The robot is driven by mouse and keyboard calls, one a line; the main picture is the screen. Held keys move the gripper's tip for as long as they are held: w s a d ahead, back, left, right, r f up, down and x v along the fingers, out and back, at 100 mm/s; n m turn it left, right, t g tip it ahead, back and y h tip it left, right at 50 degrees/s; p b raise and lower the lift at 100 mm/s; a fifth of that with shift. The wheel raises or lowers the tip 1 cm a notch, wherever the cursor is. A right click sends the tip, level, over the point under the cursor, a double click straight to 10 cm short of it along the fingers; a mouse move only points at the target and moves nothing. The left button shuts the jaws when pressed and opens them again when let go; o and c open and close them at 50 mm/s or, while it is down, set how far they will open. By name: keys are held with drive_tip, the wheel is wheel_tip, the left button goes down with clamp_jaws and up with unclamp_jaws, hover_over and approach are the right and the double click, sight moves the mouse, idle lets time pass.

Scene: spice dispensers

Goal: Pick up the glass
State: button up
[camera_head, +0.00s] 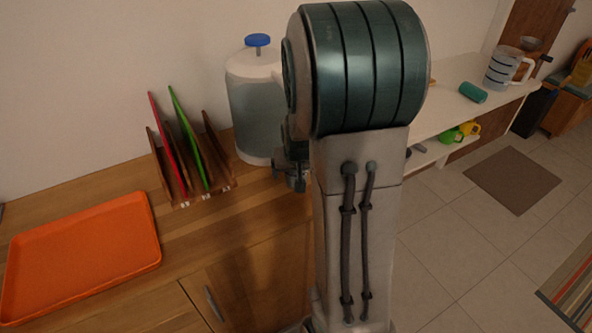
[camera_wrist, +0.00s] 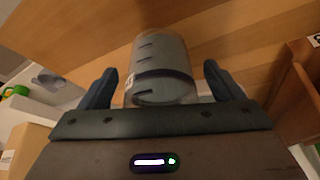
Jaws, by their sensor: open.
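The glass (camera_wrist: 160,65) shows in the wrist view as a clear grey cylinder with dark tick marks and a dark band. It is in front of my gripper (camera_wrist: 163,88), between the two dark blue fingers. The fingers are spread, with a visible gap to the glass on each side, so the gripper is open and not holding it. In the head view my arm covers much of the middle, and I cannot make out the glass there.
A large clear dispenser with a blue knob (camera_head: 250,110) stands on the wooden counter. Left of it are a wooden rack with red and green boards (camera_head: 182,140) and an orange tray (camera_head: 85,250). A white shelf (camera_head: 430,120) at right holds a pitcher (camera_head: 503,68) and a teal cylinder (camera_head: 473,92).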

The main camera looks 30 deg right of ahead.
drive_tip(key=c, duration=1.4)
drive_tip(key=shift+r, duration=0.15)
